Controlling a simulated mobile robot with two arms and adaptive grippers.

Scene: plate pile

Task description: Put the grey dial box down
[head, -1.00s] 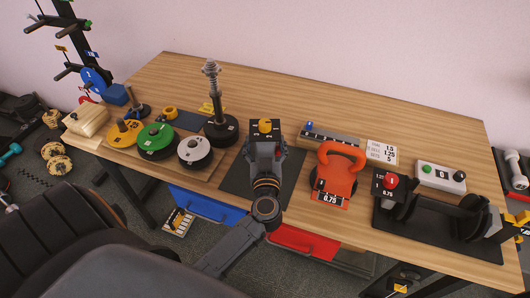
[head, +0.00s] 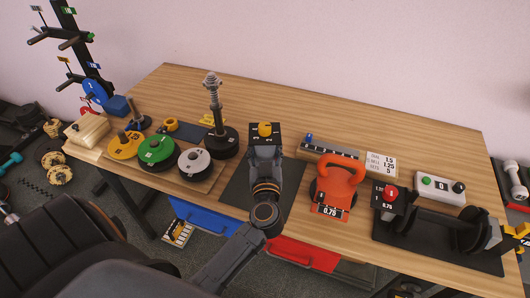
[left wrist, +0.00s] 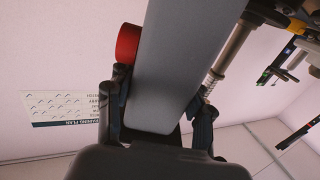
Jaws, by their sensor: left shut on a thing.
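The dial box (head: 266,142) has a dark face with white marks and a yellow knob on it. My left gripper (head: 266,153) is shut on it from the near side, above the dark mat on the wooden table. The fingers hide part of the box, and I cannot tell from the head view whether its underside touches the mat. In the left wrist view the box (left wrist: 185,65) is a plain grey block between the two fingers (left wrist: 160,115), with a red round part at its upper left. My right gripper is not in view.
The dark mat (head: 237,192) has bare room left of my arm. Yellow, green and white weight discs (head: 157,152) and a spring post (head: 213,100) stand to the left. An orange handled weight (head: 340,180), a red-knobbed box (head: 389,198) and a dumbbell (head: 437,222) lie to the right.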

